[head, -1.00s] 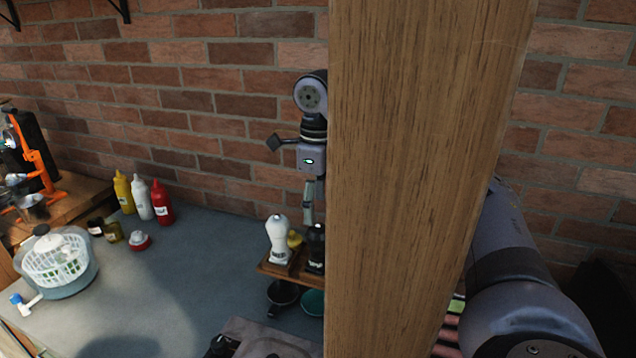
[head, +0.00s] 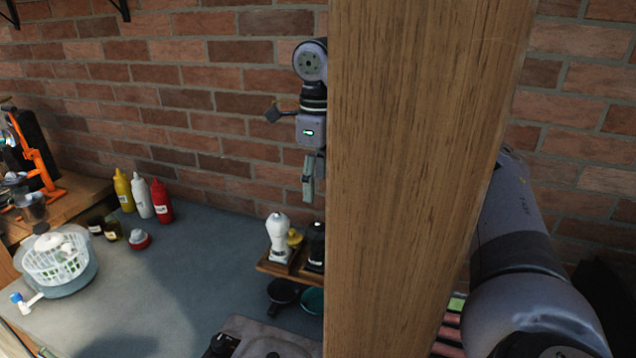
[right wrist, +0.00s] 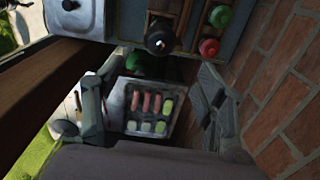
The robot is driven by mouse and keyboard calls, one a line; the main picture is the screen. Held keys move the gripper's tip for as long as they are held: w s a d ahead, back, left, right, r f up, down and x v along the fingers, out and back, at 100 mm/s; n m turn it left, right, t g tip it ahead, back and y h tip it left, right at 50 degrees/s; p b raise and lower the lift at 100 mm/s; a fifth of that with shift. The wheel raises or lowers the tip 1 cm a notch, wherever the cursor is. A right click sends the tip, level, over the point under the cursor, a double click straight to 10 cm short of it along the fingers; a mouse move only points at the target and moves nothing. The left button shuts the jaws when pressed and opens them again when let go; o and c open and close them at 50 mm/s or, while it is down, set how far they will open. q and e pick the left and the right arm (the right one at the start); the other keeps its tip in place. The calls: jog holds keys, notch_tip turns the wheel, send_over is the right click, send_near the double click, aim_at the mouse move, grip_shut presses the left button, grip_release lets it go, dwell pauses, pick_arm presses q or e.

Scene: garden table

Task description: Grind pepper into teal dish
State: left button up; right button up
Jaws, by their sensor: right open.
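The black pepper mill (head: 316,243) stands on a small wooden rack (head: 268,267) beside a white mill (head: 279,238). The post hides part of the black mill. The teal dish (head: 313,300) sits below the rack, partly hidden by the post, next to a dark dish (head: 283,291). My right gripper (head: 309,192) is above the black mill, apart from it, fingers down. In the right wrist view its open fingers (right wrist: 157,112) have nothing held between them, and a dark round-topped thing, likely the pepper mill (right wrist: 160,38), is beyond them. My left gripper is out of view.
A thick wooden post (head: 420,180) blocks the middle of the head view. A brick wall (head: 200,80) is close behind. Bottles (head: 142,196) and a salad spinner (head: 60,262) stand left. A tray of sausages (right wrist: 148,105) shows in the wrist view. The grey tabletop's middle is clear.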

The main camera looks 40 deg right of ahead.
notch_tip(320, 180, up, 4)
jog(key=m+p, duration=0.5)
jog(key=m, duration=0.1)
jog(key=m+b, duration=0.3)
send_near(318, 225)
notch_tip(318, 225, down, 5)
jog(key=shift+f, duration=0.15)
notch_tip(318, 225, down, 5)
jog(key=shift+r+p, duration=0.2)
jog(key=shift+p, duration=0.45)
jog(key=shift+f, duration=0.45)
jog(key=c, duration=1.2)
